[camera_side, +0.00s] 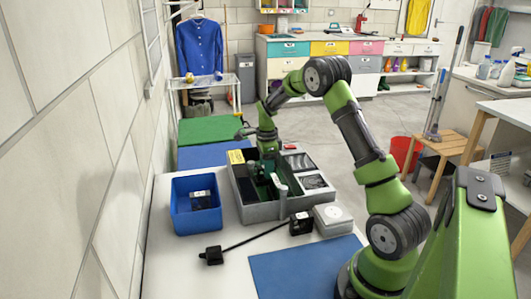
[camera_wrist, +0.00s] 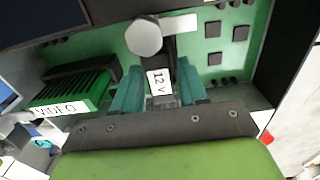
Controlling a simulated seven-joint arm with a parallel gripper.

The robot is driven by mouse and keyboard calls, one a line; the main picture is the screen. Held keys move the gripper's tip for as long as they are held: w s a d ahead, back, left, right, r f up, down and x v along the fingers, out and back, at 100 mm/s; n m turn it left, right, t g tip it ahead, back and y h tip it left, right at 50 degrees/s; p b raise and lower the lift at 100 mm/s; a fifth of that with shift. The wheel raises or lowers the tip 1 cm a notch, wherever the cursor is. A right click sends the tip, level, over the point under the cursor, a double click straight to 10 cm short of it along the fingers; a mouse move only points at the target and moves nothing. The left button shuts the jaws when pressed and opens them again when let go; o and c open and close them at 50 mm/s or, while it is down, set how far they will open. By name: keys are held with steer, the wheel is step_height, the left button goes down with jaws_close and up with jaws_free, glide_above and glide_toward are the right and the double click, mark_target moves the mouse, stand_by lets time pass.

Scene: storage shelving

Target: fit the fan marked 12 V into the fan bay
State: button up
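My gripper (camera_side: 268,168) reaches down into the open grey case (camera_side: 262,212) in the side view. In the wrist view its two teal fingers (camera_wrist: 160,95) stand either side of a narrow dark part with a white label reading 12 V (camera_wrist: 158,82), the fan, seen nearly edge-on. They appear closed on it. A green board (camera_wrist: 225,45) lies beneath, with a card labelled VIDEO (camera_wrist: 72,95) at left. A pale grey six-sided part (camera_wrist: 143,37) shows just beyond the label. I cannot make out the fan bay or whether the fan is seated; my gripper hides much of it.
A blue bin (camera_side: 180,222) left of the case holds a black labelled item (camera_side: 201,200). In front are a small black block (camera_side: 301,223), a white box (camera_side: 333,218) and a black adapter (camera_side: 211,256) with a cord. A blue mat (camera_side: 305,272) lies nearest.

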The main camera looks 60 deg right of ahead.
steer(key=shift+o, duration=1)
step_height(320, 180, up, 11)
steer(key=s+a+r+n+t, duration=0.1)
steer(key=a+r+n+t, duration=0.1)
steer(key=a+r+n, duration=0.4)
steer(key=s+a+r+n+t, duration=0.1)
steer(key=s+a+r+n, duration=0.15)
steer(key=a, duration=0.25)
steer(key=s+a+r+n+t+y, duration=0.1)
steer(key=s+a+n, duration=0.3)
steer(key=a, duration=0.2)
steer(key=s+a+r+n+t, duration=0.1)
steer(key=s+a+r+n, duration=0.15)
steer(key=a, duration=0.25)
steer(key=s+a+f+n+t+y, duration=0.1)
steer(key=s+a+f+n+t, duration=0.1)
steer(key=s+a+n, duration=0.4)
steer(key=shift+s+a+f+n, duration=0.4)
steer(key=shift+s+n, duration=0.6)
steer(key=shift+s, duration=0.1)
